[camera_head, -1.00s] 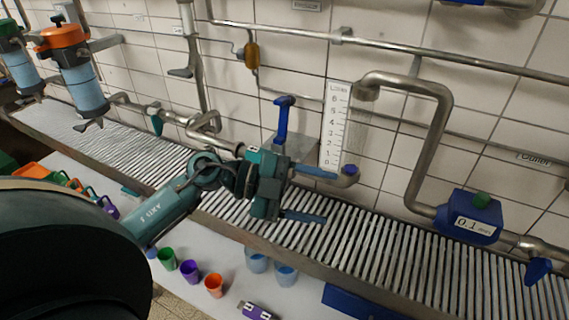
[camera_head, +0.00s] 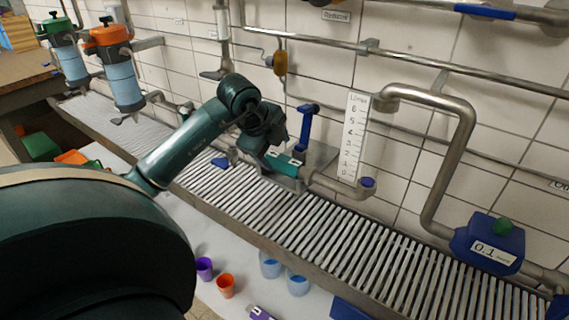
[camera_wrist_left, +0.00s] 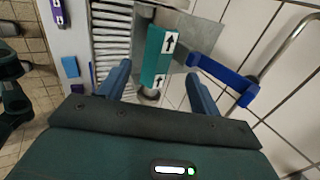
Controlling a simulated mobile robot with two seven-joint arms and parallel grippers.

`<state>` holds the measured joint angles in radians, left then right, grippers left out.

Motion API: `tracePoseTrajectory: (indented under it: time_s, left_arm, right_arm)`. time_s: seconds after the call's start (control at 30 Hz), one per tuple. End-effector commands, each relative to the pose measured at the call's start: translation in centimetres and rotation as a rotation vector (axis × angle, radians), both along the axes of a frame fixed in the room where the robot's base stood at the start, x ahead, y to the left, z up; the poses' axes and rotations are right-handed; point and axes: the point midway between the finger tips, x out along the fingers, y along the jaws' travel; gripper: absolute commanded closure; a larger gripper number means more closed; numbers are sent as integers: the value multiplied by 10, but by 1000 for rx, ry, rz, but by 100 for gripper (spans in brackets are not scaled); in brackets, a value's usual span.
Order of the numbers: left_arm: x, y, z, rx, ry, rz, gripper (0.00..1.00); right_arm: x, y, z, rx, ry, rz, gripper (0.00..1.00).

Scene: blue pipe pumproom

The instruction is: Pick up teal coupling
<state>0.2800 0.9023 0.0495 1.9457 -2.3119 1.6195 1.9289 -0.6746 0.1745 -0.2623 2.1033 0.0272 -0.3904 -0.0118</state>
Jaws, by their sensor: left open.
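The teal coupling (camera_head: 283,165) is a short block with white arrow labels. It lies near the left end of a short grey pipe (camera_head: 335,186), in front of a grey metal plate; I cannot tell whether it is joined to the pipe. My left gripper (camera_head: 266,143) is just above and left of it in the head view, its fingers mostly hidden. In the left wrist view the coupling (camera_wrist_left: 158,55) lies ahead, between the lines of the two open blue fingers (camera_wrist_left: 160,80), with nothing gripped. My right gripper is not in view.
A blue lever (camera_head: 305,128) stands beside the coupling; it also shows in the wrist view (camera_wrist_left: 222,78). A slatted grating (camera_head: 330,235) runs below. A bent wall pipe (camera_head: 465,130) and blue gauge box (camera_head: 490,243) are at right. Cups (camera_head: 226,285) stand on the front ledge.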

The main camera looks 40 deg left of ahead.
Motion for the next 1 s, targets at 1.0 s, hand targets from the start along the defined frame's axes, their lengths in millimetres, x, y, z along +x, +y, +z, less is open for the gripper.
tracePoseTrajectory:
  time_s: [1.0]
  left_arm:
    - [25,-2,-52,0,-1,-2,57]
  right_arm:
    - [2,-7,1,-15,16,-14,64]
